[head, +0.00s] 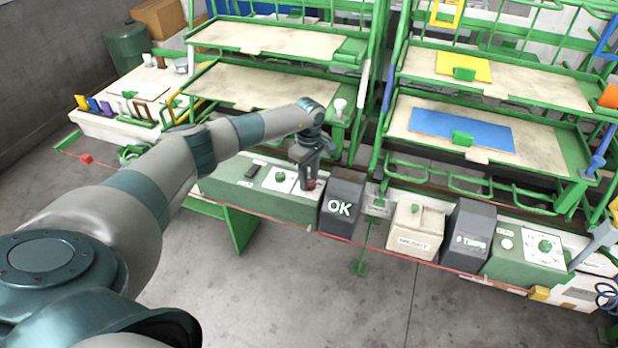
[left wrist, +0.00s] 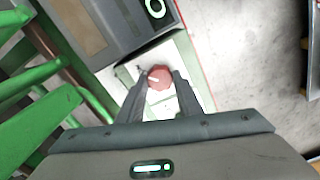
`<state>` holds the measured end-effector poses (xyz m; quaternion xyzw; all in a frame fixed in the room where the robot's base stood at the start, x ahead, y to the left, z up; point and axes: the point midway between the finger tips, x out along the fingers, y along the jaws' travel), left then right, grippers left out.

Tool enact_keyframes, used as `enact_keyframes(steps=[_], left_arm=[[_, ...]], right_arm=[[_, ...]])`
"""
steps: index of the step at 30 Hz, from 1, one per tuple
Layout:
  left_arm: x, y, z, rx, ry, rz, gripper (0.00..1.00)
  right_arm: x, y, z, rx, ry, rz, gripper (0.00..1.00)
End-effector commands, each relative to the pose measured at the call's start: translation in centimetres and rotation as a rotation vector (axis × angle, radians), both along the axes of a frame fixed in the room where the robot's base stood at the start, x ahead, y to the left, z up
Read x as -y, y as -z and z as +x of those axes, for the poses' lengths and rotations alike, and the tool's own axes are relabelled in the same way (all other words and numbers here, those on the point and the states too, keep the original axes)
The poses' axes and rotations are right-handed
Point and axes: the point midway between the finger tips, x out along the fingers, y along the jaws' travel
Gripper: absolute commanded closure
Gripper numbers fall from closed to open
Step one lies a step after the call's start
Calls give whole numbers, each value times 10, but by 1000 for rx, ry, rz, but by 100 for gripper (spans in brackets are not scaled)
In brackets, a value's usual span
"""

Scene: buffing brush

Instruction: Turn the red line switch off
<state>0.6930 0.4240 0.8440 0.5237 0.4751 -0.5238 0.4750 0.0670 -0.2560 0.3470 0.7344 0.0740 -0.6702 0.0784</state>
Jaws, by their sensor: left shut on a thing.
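The red line switch (left wrist: 160,78) is a round red knob with a white mark on a pale plate, on the green control box (head: 262,200). In the head view only a little red of the switch (head: 311,184) shows under my gripper. My left gripper (head: 306,182) points down over the right end of that box. In the left wrist view its two fingers (left wrist: 158,90) stand on either side of the knob, shut on it. My right gripper is in neither view.
A dark box marked OK (head: 341,204) stands close to the right of the switch. A green knob (head: 280,177) is to its left on the same box. Green-framed shelves (head: 265,85) rise behind. The floor in front (head: 300,290) is clear.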

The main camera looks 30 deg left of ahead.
Motion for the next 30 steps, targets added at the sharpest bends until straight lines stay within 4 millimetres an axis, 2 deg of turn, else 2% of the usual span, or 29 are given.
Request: enact_keyframes(steps=[8, 14, 30], left_arm=[[0, 1, 0, 0, -53, 0, 90], [0, 2, 0, 0, -158, 0, 90], [1, 2, 0, 1, -636, -1, 90]], right_arm=[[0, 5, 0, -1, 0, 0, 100], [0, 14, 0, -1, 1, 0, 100], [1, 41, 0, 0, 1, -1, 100]])
